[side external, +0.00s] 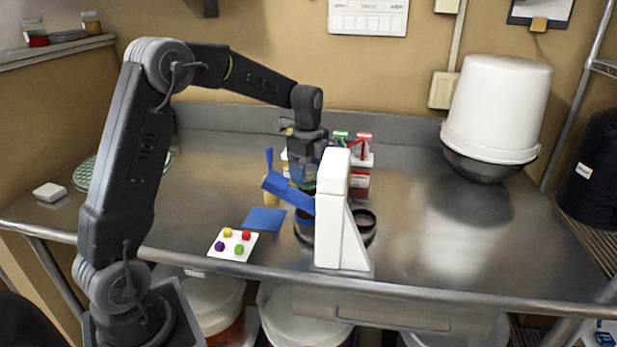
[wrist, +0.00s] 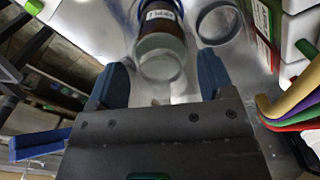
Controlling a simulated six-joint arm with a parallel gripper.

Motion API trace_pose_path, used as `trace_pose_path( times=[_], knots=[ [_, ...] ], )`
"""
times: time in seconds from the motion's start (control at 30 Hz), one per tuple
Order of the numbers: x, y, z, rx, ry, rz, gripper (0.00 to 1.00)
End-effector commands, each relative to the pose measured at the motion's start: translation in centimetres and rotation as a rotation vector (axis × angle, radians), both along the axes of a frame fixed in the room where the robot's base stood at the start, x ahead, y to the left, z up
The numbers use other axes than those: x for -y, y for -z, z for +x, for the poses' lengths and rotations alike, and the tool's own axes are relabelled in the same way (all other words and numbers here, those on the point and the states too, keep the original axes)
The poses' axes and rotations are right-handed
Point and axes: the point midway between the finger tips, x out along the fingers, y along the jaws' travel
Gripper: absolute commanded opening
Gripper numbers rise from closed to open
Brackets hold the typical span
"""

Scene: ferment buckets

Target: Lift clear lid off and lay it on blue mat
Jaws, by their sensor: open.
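In the wrist view a jar with a dark band and white label (wrist: 160,18) has a clear, round end (wrist: 161,58) facing me, which looks like the clear lid. My gripper (wrist: 163,64) is open, with one blue finger to each side of that clear end and a gap on both sides. The blue mat (side external: 265,220) lies flat and bare on the steel table, to the left of the stand.
A white card with colored buttons (side external: 232,246) lies near the front edge. A dark ring (side external: 368,224) is right of the stand. Red-and-white containers (side external: 361,176) stand behind. A white bucket (side external: 497,105) is at the back right. The table's right side is clear.

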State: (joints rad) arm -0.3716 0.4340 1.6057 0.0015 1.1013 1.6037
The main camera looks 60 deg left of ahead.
Motion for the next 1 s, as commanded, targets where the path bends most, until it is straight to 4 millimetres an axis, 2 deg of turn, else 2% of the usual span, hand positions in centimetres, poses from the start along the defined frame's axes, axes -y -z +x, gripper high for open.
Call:
trace_pose_path(
  times=[0.13, 0.7, 1.0],
  knots=[
    [0.00, -0.01, 0.00, 0.000, 0.000, 0.000, 0.75],
    [0.01, -0.07, 0.00, 0.000, 0.000, 0.000, 0.22],
    [0.00, -0.35, 0.02, 0.001, 0.000, 0.000, 0.22]
  ],
)
